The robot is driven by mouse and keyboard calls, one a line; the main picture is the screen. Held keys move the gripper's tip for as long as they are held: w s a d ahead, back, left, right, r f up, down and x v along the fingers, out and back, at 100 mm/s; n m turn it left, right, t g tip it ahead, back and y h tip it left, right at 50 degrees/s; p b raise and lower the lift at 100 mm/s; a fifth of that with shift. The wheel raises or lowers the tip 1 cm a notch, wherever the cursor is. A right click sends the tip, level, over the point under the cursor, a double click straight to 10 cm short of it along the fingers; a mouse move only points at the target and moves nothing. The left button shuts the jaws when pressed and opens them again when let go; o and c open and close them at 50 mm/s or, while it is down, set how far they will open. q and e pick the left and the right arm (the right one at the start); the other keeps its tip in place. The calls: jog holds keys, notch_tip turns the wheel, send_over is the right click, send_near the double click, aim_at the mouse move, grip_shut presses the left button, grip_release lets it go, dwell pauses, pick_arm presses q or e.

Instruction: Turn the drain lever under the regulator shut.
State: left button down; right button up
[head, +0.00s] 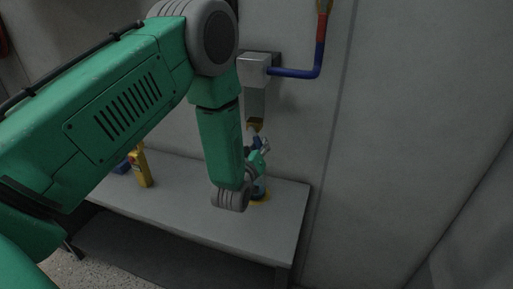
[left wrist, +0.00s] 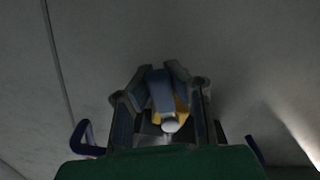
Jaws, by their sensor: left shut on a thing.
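The regulator (head: 257,68) is a grey metal block on the wall in the head view, with a tapering grey body below it. The drain lever (left wrist: 160,92) appears as a blue bar between my fingers. My left gripper (head: 262,148) is just under the regulator; in the left wrist view (left wrist: 163,72) its fingers are closed on the blue lever. The lever's exact angle is hard to tell. My right gripper is not in view.
A blue pipe (head: 294,73) runs right from the regulator and turns up into red and yellow sections. A grey bench (head: 185,205) stands below, with a yellow object (head: 143,167) at left and a yellow-based item (head: 262,193) behind my wrist. The wall at right is clear.

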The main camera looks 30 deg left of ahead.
pick_arm(q)
jog(key=n, duration=0.1)
jog(key=d+n+b, duration=0.1)
jog(key=n, duration=0.1)
jog(key=shift+w+r, duration=0.1)
jog(key=shift+r, duration=0.1)
jog(key=shift+w+d+r+n+b, duration=0.1)
jog(key=shift+d+r+n+b, duration=0.2)
jog(key=shift+r+n+b, duration=0.9)
jog(key=shift+d+r+n+b, duration=0.1)
jog(key=shift+d+n+b, duration=0.3)
jog(key=shift+n, duration=1.6)
jog(key=shift+w+d+r+n+b, duration=0.1)
jog(key=shift+d+r+n+b, duration=0.15)
jog(key=shift+r+n+b, duration=0.95)
jog(key=shift+f+n+p, duration=0.3)
jog(key=shift+f+n, duration=0.2)
jog(key=shift+f, duration=0.05)
jog(key=c, duration=1.4)
grip_release()
jog(key=shift+c, duration=0.2)
jog(key=shift+a+r, duration=0.1)
jog(key=shift+r, duration=0.05)
jog(key=shift+s, duration=0.15)
